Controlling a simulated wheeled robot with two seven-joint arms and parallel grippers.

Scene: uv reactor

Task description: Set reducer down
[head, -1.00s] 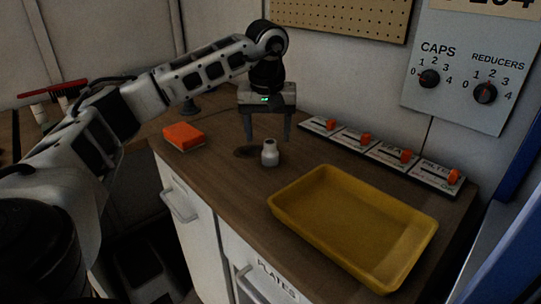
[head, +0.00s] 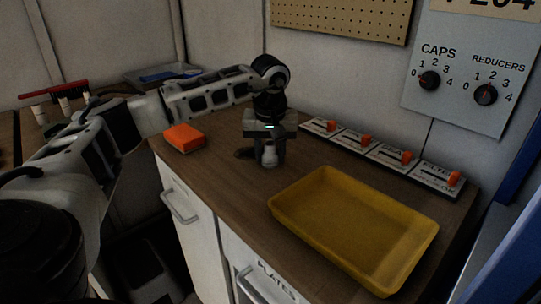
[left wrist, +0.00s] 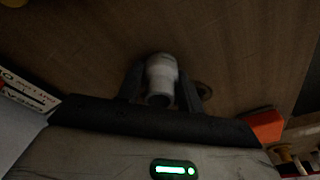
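The reducer is a small white fitting (head: 269,158) with a narrower neck, standing upright on the wooden counter (head: 222,194). My left gripper (head: 270,156) points down over it with one finger on each side. In the left wrist view the reducer (left wrist: 161,75) sits between the two dark fingers, which appear to press against its sides. The gripper looks shut on the reducer, with its base at counter level. The fingers partly hide its sides in the head view. My right gripper is out of view.
A yellow tray (head: 282,208) lies empty at the right front. An orange block (head: 184,137) sits to the left. A row of slider switches (head: 345,138) lines the back wall. A dark round spot (head: 243,153) is just left of the reducer.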

